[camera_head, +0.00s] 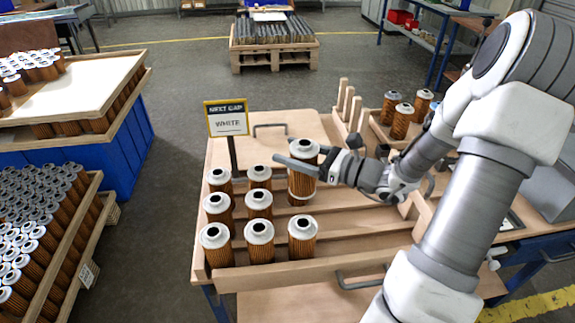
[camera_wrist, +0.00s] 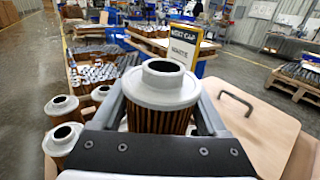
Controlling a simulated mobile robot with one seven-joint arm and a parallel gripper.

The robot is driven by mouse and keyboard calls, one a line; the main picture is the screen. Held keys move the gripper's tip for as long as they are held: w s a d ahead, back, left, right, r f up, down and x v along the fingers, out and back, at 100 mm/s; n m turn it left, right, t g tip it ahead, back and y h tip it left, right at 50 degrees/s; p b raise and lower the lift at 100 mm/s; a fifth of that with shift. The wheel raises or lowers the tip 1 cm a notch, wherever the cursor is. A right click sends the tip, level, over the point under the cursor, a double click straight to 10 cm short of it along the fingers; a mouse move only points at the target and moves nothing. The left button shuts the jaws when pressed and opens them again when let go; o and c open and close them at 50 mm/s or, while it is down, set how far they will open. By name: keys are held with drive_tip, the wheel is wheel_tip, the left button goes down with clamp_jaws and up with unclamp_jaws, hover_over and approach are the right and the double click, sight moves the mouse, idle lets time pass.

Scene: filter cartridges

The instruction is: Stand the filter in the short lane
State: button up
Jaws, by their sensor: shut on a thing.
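A white-capped filter (camera_head: 301,186) with brown pleats is upright between the fingers of my gripper (camera_head: 302,163), which is shut on it. The wrist view shows its white cap (camera_wrist: 162,84) up close between the two fingers (camera_wrist: 162,110). It appears to hang above the wooden lane tray (camera_head: 345,268), at the right end of the rows. The front lane has three white-capped filters, one of them the right-hand filter (camera_head: 302,238). The middle lane (camera_head: 330,222) and the back lane each show two. Whether the held filter's base touches the tray is unclear.
A sign (camera_head: 227,119) reading "NEXT CAP WHITE" stands at the tray's back left. Wooden pegs (camera_head: 347,102) and a box with several filters (camera_head: 402,121) are at the right rear. A flat board with a handle (camera_head: 270,129) lies behind the lanes.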

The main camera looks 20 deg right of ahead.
sight(294, 188)
drive_tip(key=f+b, duration=0.1)
drive_tip(key=f, duration=0.1)
drive_tip(key=f+b, duration=0.1)
drive_tip(key=f, duration=0.1)
drive_tip(key=shift+s+d, duration=0.1)
drive_tip(key=shift+s, duration=0.3)
wheel_tip(294, 188, down, 7)
drive_tip(key=b, duration=0.6)
drive_tip(key=shift+r, duration=0.15)
drive_tip(key=shift+r+p, duration=0.1)
drive_tip(key=shift+p, duration=0.3)
idle(0.6)
drive_tip(key=shift+f, duration=0.3)
idle(0.5)
drive_tip(key=shift+f+b, duration=0.85)
drive_tip(key=shift+f, duration=0.5)
drive_tip(key=o, duration=1.4)
drive_tip(key=shift+c, duration=0.2)
drive_tip(key=p+v, duration=0.3)
drive_tip(key=v, duration=1.4)
drive_tip(key=shift+s+p, duration=0.25)
drive_tip(key=shift+p, duration=0.1)
